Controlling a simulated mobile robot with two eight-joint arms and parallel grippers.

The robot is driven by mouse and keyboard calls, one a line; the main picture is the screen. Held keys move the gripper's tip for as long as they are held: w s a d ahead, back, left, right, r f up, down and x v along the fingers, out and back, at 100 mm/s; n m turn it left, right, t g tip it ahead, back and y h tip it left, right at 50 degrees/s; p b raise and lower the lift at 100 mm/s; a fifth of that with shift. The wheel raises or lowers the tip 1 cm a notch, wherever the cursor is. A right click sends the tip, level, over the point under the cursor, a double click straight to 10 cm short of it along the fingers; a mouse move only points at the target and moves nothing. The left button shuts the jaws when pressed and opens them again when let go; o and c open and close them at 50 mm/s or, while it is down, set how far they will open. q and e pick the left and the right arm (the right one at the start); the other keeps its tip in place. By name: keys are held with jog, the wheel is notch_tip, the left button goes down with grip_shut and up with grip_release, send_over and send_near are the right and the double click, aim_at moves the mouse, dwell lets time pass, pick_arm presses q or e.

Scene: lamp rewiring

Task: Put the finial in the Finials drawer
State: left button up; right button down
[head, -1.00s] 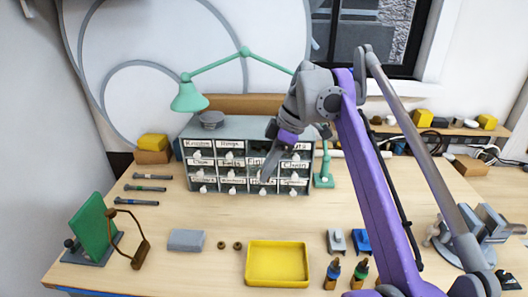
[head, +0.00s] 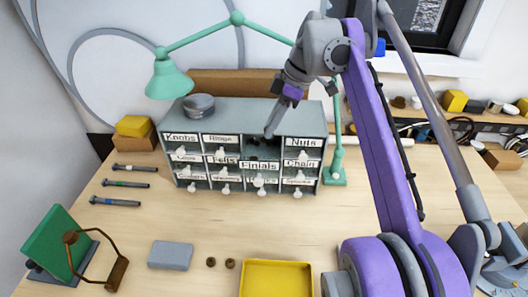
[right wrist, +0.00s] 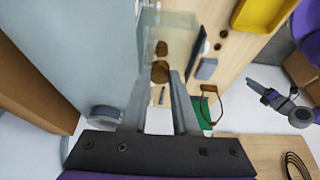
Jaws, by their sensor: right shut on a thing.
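The drawer cabinet (head: 185,128) stands at the back of the bench. Its Finials drawer (head: 258,166) is pulled out, with dark small things visible inside. My right gripper (head: 268,135) points down over the open drawer. In the right wrist view its fingers (right wrist: 160,80) are shut on a brownish round thing, apparently the finial (right wrist: 160,72). A second brown piece (right wrist: 162,48) shows just beyond it, by the translucent drawer. Whether the held finial touches the drawer is unclear. A grey gripper-like part, probably my left gripper (right wrist: 268,95), shows at the right of that view; its jaws are unclear.
A green lamp (head: 168,78) arches over the cabinet, its base (head: 335,177) close to the right. A round grey dish (head: 199,106) sits on the cabinet.

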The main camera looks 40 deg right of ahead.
jog(key=f, duration=0.5)
jog(key=shift+s+a+f+b, duration=0.2)
jog(key=shift+s+f+b, duration=0.1)
jog(key=shift+b, duration=0.1)
pick_arm(q)
jog(key=shift+s+a+f, duration=0.1)
jog(key=shift+s+f, duration=0.35)
jog(key=shift+f, duration=0.4)
pick_arm(e)
jog(key=shift+w+f, duration=0.1)
jog(key=shift+f, duration=1.85)
jog(key=c, duration=1)
grip_release()
jog(key=shift+f, duration=0.15)
jog(key=shift+o, duration=0.2)
pick_arm(q)
jog(key=shift+w+r+p, duration=0.2)
jog(key=shift+r+p, duration=0.1)
jog(key=shift+r, duration=0.2)
jog(key=shift+w+r+p, duration=0.2)
jog(key=shift+r+p, duration=0.05)
jog(key=shift+r, duration=0.25)
pick_arm(e)
jog(key=v, duration=1.2)
